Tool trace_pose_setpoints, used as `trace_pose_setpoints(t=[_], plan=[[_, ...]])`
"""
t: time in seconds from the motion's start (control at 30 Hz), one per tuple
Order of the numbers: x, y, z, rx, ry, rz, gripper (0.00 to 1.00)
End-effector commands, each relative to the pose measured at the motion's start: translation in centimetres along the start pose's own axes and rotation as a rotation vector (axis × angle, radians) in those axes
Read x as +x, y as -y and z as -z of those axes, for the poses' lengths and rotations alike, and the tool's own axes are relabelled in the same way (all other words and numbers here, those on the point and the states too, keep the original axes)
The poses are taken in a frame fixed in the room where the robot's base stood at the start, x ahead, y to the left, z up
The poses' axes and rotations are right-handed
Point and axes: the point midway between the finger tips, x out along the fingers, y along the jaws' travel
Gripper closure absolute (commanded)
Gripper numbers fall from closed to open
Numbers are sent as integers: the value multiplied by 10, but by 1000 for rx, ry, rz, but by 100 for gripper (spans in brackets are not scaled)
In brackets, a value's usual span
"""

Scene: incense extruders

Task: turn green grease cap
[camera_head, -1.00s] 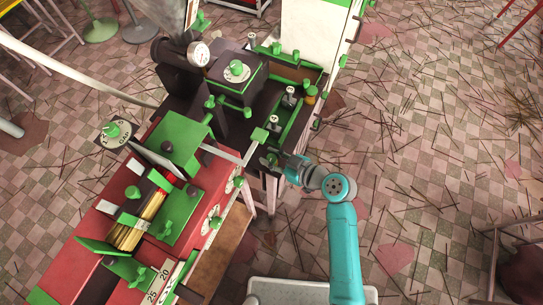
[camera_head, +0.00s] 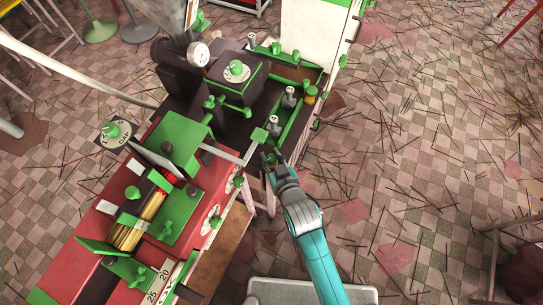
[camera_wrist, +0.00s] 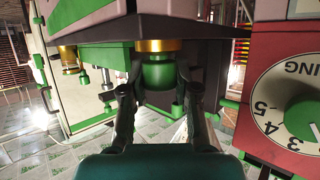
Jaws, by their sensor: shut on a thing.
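A red panel with a numbered dial (camera_wrist: 278,122) stands close on the right. Tiled floor (camera_head: 430,180) with scattered sticks lies open right of the machine.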

Motion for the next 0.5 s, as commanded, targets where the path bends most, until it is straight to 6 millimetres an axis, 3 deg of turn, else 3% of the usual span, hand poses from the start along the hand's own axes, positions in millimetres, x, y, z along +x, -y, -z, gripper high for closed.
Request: trace_pose_setpoints(t=[0.5], plan=[[0, 2, -1, 92, 4, -228, 100]])
